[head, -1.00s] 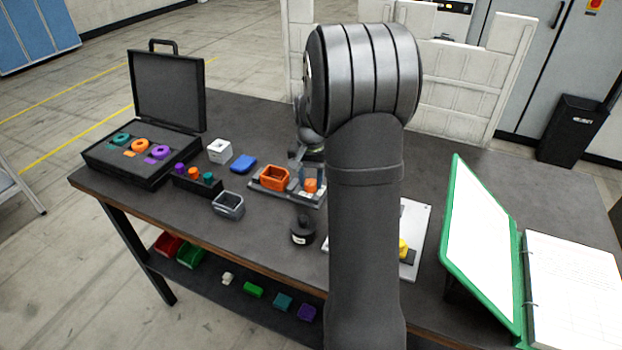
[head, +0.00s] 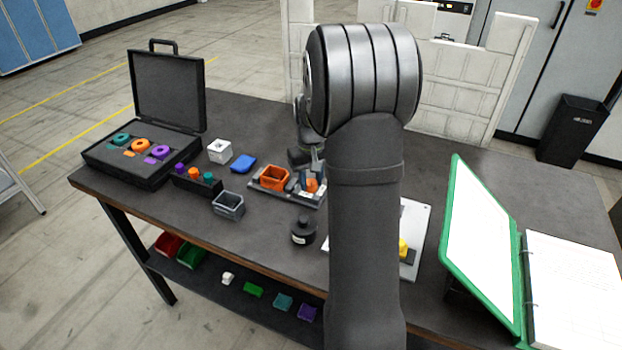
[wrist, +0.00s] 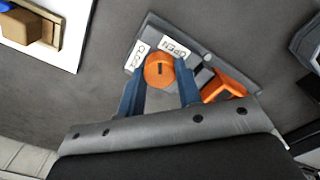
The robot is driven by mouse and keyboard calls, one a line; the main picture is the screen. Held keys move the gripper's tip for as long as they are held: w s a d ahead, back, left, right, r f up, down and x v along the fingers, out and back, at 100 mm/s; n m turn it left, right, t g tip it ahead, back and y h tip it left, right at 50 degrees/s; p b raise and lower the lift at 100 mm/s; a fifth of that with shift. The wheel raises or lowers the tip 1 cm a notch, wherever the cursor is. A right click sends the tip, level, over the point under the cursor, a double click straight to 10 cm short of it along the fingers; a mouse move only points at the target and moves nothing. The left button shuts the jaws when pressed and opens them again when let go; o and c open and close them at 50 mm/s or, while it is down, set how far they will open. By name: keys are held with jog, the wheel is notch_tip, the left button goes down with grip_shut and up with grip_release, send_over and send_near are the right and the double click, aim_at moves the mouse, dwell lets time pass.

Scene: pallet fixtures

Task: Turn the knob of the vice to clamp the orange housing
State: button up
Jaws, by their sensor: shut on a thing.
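The vice (head: 290,197) is a grey fixture plate on the bench, partly hidden by my arm in the head view. The orange housing (head: 273,177) is an open box sitting in it; part of it also shows in the wrist view (wrist: 224,82). The orange round knob (wrist: 158,68) has a dark slot mark and stands beside labels reading OPEN and, apparently, CLOSE. It is small in the head view (head: 311,186). My gripper (wrist: 161,84) has its two blue fingers on either side of the knob, shut on it.
A black round weight-like object (head: 303,231) stands in front of the vice. A grey bin (head: 228,205), a blue block (head: 243,163) and a white cube (head: 220,151) lie to the left. A white board (head: 414,235) with a yellow part lies to the right.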

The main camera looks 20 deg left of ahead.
aim_at(311, 182)
jog(key=n, duration=1.1)
jog(key=shift+n, duration=0.5)
jog(key=o, duration=1)
jog(key=shift+c, duration=0.2)
jog(key=shift+r, duration=0.15)
notch_tip(311, 182, up, 17)
